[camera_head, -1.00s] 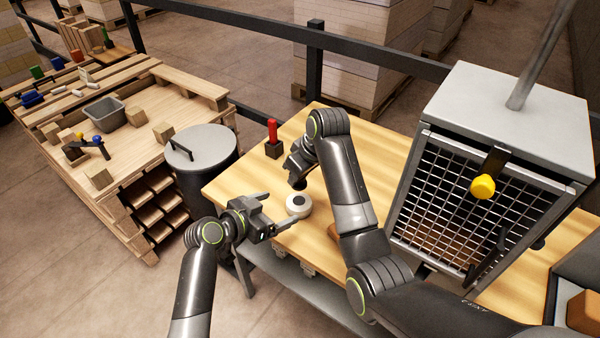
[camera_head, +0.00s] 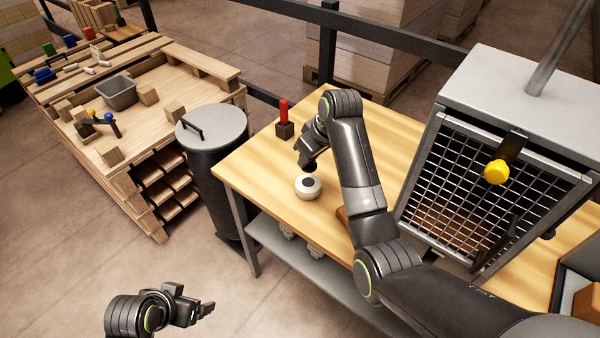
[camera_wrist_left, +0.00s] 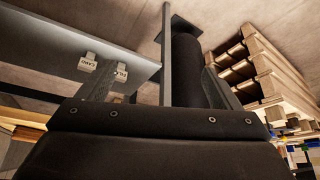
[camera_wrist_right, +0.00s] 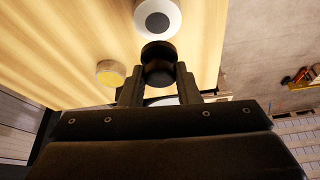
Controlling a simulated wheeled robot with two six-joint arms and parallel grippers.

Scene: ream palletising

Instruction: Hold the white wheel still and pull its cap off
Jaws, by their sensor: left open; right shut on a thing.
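The white wheel (camera_head: 308,187) lies on the wooden bench with its dark round centre facing up; it also shows at the top of the right wrist view (camera_wrist_right: 157,17). My right gripper (camera_head: 308,166) is just beyond it, shut on a black round cap (camera_wrist_right: 158,62). In the right wrist view the cap sits between the fingertips, apart from the wheel. My left gripper (camera_head: 202,306) is open and empty, off the front of the bench and well away from the wheel. The left wrist view shows no wheel.
A yellow-topped round piece (camera_wrist_right: 110,73) lies on the bench. A red-handled thing in a dark block (camera_head: 284,120) stands at the back. A mesh-fronted cage with a yellow knob (camera_head: 497,172) stands right. A grey-lidded bin (camera_head: 212,127) stands left of the bench.

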